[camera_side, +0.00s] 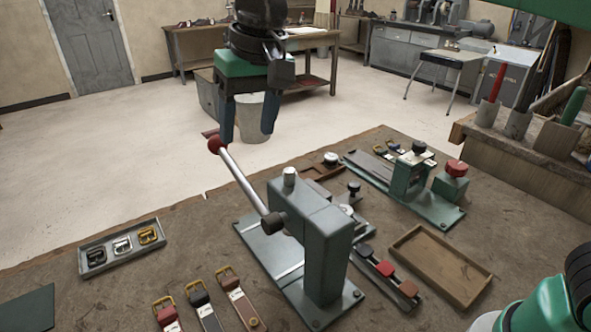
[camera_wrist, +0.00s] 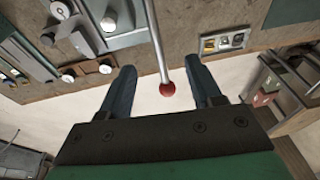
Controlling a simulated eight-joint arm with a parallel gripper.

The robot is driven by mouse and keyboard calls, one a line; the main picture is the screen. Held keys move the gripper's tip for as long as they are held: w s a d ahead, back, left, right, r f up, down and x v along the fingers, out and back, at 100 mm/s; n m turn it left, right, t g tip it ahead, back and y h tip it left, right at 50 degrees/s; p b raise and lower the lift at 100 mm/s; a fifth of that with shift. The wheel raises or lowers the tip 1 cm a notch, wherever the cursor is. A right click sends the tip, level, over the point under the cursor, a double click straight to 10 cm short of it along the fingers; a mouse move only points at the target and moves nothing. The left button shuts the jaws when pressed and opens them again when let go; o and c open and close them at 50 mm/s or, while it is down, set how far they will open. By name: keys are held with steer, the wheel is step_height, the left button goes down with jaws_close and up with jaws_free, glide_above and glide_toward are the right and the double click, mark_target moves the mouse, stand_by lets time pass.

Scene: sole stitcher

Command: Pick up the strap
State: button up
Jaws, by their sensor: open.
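Several straps with buckles lie side by side on the bench at the front left in the side view: a red one with a brass buckle (camera_side: 167,314), a dark one (camera_side: 206,309) and a brown-red one (camera_side: 240,300). Which one the task means I cannot tell. My gripper (camera_side: 248,132) is open and empty, fingers pointing down, high behind the bench press and well away from these straps. In the wrist view my gripper (camera_wrist: 161,68) has the press lever's red knob (camera_wrist: 167,89) in view between its fingers; contact is not visible.
The green press (camera_side: 325,245) stands mid-bench, its lever (camera_side: 245,182) rising toward my gripper. A grey tray (camera_side: 122,263) holds buckles at left. A second green machine (camera_side: 410,175), an empty wooden tray (camera_side: 440,265) and a tool block (camera_side: 520,140) occupy the right.

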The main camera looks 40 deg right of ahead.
steer(key=a+f+g, duration=0.1)
steer(key=a+f, duration=0.2)
steer(key=a, duration=0.4)
steer(key=g+h, duration=0.1)
glide_above(196, 291)
step_height(196, 291, down, 3)
step_height(196, 291, down, 18)
steer(key=shift+r, duration=0.1)
jaws_close()
